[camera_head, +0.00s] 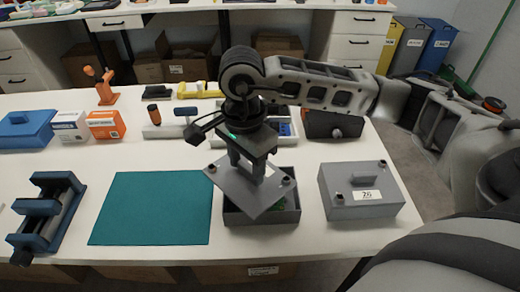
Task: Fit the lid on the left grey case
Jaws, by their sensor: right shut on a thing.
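The left grey case (262,216) stands open near the table's front edge. A bit of green shows inside it. My right gripper (248,168) points down over the case and is shut on the grey lid (239,191), apparently by its middle. The lid is turned relative to the case, with one corner sticking out to the left beyond the case wall. It covers much of the opening. I cannot tell whether the lid touches the rim. My left gripper is not in view.
A closed grey case (340,183) labelled 26 stands to the right. A teal mat (152,208) lies to the left, with a blue vise (49,212) beyond it. A tray (285,128) and a dark box (333,124) stand behind. The white table (330,237) is bare between the cases.

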